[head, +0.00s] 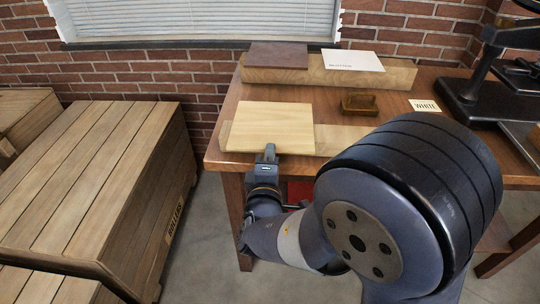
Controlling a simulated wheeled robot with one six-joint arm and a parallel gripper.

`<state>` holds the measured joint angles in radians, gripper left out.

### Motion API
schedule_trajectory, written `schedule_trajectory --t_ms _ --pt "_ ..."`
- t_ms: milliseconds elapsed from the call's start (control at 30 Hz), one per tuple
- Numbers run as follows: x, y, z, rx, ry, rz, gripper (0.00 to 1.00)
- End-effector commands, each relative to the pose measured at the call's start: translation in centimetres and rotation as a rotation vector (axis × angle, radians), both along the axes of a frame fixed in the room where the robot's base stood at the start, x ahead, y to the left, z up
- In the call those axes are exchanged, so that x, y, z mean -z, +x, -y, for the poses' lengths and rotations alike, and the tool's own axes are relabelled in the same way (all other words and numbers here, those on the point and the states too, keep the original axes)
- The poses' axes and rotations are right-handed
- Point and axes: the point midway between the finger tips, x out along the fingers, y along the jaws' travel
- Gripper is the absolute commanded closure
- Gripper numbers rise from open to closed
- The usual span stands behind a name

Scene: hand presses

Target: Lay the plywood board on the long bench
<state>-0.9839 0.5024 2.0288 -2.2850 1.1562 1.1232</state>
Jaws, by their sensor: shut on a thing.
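The plywood board (272,122) is a thin, pale rectangle over the front left of the reddish-brown wooden bench (225,110). It lies roughly flat above a long pale wooden strip (345,139) that shows to its right and at its left edge. I cannot tell if the board touches the strip or hovers just above it. My gripper (268,154) is at the board's front edge, shut on it. My arm hides part of the bench's front and right.
A long wooden block (400,79) at the back carries a dark brown panel (278,55) and a white panel (353,61). A small brown tray (360,104), a "WHITE" card (425,105) and a black press (480,100) stand nearby. A large slatted crate (95,185) stands left, across a gap.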

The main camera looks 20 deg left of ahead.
Motion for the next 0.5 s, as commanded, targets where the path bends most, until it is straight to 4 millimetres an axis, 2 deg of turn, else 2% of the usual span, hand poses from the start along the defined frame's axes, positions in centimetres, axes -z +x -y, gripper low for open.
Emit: schedule_trajectory --t_ms 100,133,200,400,500 --pt "0.06 -0.01 0.01 0.000 0.000 -0.002 1.00" --pt "0.06 -0.02 0.01 0.000 0.000 -0.002 0.89" --pt "0.06 -0.02 0.01 0.000 0.000 -0.001 0.83" --pt "0.05 -0.01 0.01 0.000 0.000 -0.001 0.67" --pt "0.04 -0.01 0.01 0.000 0.000 -0.001 0.66"
